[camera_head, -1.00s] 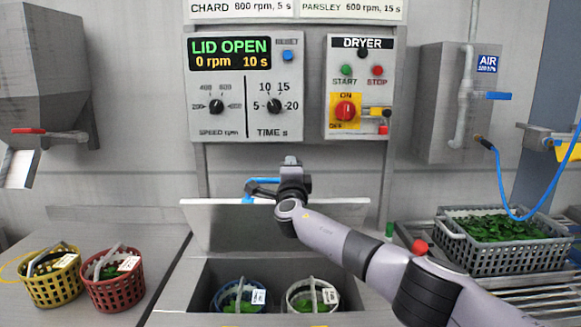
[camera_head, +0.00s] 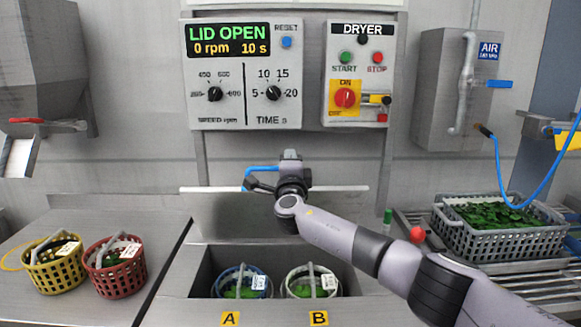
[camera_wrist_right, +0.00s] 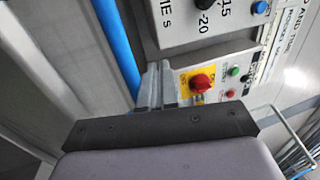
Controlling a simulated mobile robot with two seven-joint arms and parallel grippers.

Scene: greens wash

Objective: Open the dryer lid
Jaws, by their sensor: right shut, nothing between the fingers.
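The dryer lid (camera_head: 240,214) stands raised, close to upright, at the back of the dryer opening. Its top edge shows as a thin pale strip. A blue handle bar (camera_head: 262,168) sits at the lid's top, and it also shows in the right wrist view (camera_wrist_right: 118,48). My right gripper (camera_head: 256,184) is at the handle, its arm reaching in front of the lid. In the wrist view its fingers (camera_wrist_right: 156,88) are shut and empty, just beside the blue bar; whether they touch it I cannot tell. The display (camera_head: 228,40) reads LID OPEN, 0 rpm, 10 s. My left gripper is not in view.
Two baskets of greens, a blue-rimmed one (camera_head: 228,286) and a white one (camera_head: 300,286), sit in the open dryer at labels A and B. Yellow (camera_head: 60,277) and red (camera_head: 118,280) baskets stand left. A grey crate (camera_head: 500,243) stands right. The control panels (camera_head: 358,100) are behind my gripper.

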